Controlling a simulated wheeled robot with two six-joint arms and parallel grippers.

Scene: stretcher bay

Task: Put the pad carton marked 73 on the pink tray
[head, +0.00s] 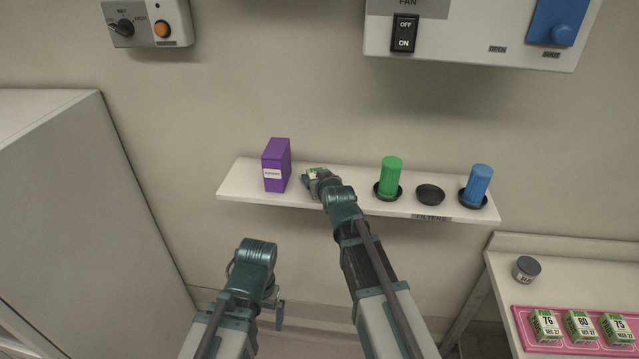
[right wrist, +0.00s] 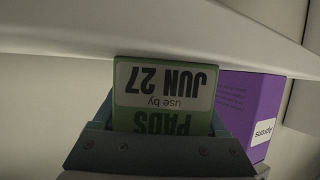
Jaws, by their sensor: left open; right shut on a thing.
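My right gripper (head: 314,182) is at the wall shelf, shut on a green and white pad carton (head: 317,171). In the right wrist view the carton (right wrist: 162,95) sits between the jaws and shows upside-down print, "PADS", "use by" and "JUN 27"; its number is not visible. I cannot tell whether it touches the shelf. The pink tray (head: 522,318) lies on the side table at the lower right, with cartons marked 76 (head: 545,326), 60 (head: 581,326) and what looks like 75 (head: 618,329). My left gripper (head: 279,314) is open and empty, below the shelf.
The shelf (head: 240,182) also bears a purple box (head: 276,165) left of the held carton, a green cylinder (head: 390,176), an empty black holder (head: 430,194) and a blue cylinder (head: 479,184). A grey-lidded jar (head: 526,269) stands behind the tray. A cabinet (head: 80,200) stands left.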

